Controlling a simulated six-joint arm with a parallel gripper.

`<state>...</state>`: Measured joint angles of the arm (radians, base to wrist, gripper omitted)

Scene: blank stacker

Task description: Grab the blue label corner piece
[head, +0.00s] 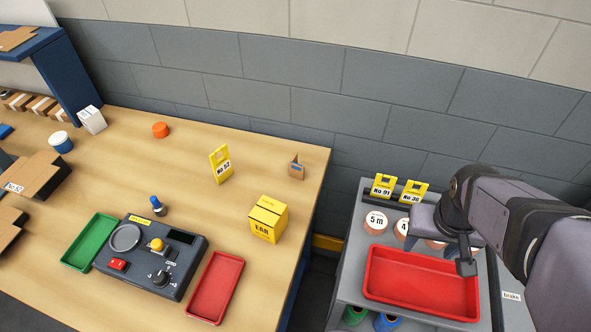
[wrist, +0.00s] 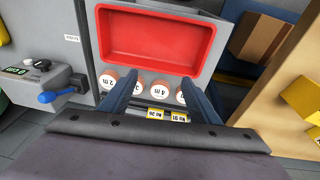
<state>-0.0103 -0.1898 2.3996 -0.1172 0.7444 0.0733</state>
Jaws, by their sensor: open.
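A small brown cardboard corner piece with a blue label (head: 297,168) stands on the wooden table near its right back edge in the head view. I do not see it in the wrist view. My gripper (head: 447,240) is well to the right of it, over the grey cart, partly hidden by my own arm. In the wrist view its two fingers (wrist: 160,78) are apart with nothing held between them. They are above the row of round labelled pieces beside the red tray.
The grey cart (head: 345,270) holds a red tray (head: 420,285), round pieces and yellow tags (head: 383,186). A gap separates cart and table.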

